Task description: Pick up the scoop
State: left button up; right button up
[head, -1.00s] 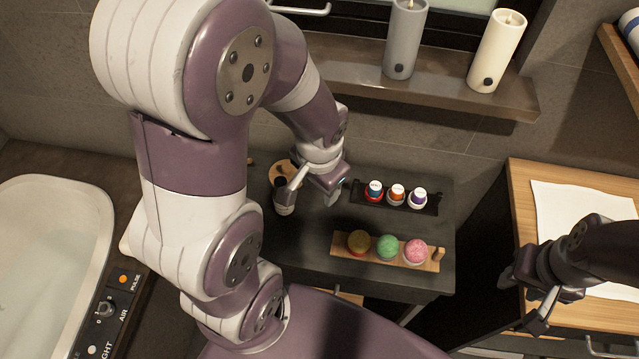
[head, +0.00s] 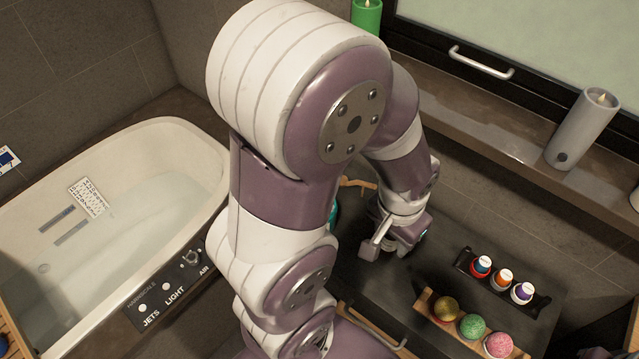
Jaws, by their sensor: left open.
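My left gripper (head: 388,248) is open, low over the dark table (head: 400,300) near its back left part. My left arm covers much of the middle of the view. A thin wooden piece (head: 357,184) shows just behind the arm; I cannot tell whether it is the scoop's handle. A teal object (head: 333,215) is mostly hidden by the same arm. No scoop can be made out for certain, and nothing clear shows between the fingers. My right gripper cannot be made out; a dark shape at the lower right edge is unclear.
A black rack (head: 512,296) with three small capped bottles and a wooden tray (head: 431,299) with gold, green and pink balls stand to the gripper's right. A bathtub (head: 185,135) is at left. A ledge with a grey candle (head: 582,128) runs along the back.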

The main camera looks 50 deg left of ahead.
aim_at(356, 184)
jog(key=u, duration=0.4)
jog(key=j+u, duration=0.15)
jog(key=u, duration=0.25)
jog(key=j+u, duration=0.1)
jog(key=u, duration=0.35)
jog(key=k, duration=0.05)
